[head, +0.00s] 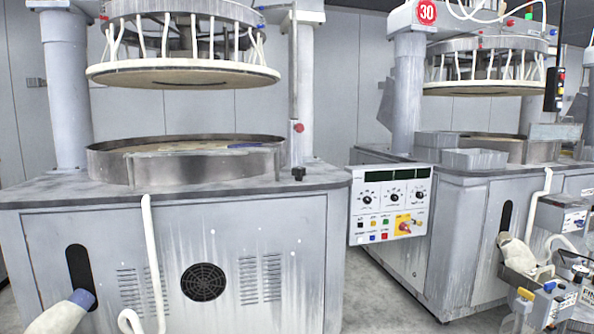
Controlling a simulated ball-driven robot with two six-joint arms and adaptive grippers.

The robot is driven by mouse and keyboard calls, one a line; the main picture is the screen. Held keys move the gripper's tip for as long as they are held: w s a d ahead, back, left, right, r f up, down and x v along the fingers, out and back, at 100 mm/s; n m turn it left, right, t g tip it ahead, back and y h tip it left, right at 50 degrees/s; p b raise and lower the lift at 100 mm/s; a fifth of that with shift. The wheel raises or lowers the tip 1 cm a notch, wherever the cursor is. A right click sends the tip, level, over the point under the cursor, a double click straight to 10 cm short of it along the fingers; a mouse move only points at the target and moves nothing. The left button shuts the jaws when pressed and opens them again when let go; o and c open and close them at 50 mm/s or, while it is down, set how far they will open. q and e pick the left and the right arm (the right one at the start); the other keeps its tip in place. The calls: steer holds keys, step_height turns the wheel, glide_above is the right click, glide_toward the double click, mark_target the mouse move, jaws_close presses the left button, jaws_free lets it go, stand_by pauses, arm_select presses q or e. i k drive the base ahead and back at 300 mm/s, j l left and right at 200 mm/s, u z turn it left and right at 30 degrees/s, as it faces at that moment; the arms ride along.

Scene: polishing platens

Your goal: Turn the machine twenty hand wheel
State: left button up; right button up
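A large grey polishing machine (300,232) fills the left and middle, with no number showing on it. Its white-rimmed upper platen (183,76) hangs above a round metal basin (178,170). At the right end of its top, a thin upright post (294,90) has a small red knob (299,128) and, lower down, a small black knob (299,173). I cannot tell whether either is the hand wheel. The machine at right carries a red round sign (427,12) reading 30. No part labelled twenty shows.
A control panel (390,205) with dials and a red-yellow switch stands between the machines. Pale hoses (153,260) hang in front. Carts and fittings (540,290) crowd the lower right. A narrow strip of floor (385,300) is clear between the machines.

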mark_target(298, 172)
steer(key=i+j+u, duration=0.1)
steer(key=i+j, duration=0.15)
steer(key=i, duration=0.15)
steer(key=i+j+u, duration=0.1)
steer(key=i, duration=0.35)
steer(key=i+l+u, duration=0.2)
steer(key=i+l, duration=0.3)
steer(key=i+l+u, duration=0.15)
steer(key=i+l, duration=0.35)
steer(key=l, duration=0.15)
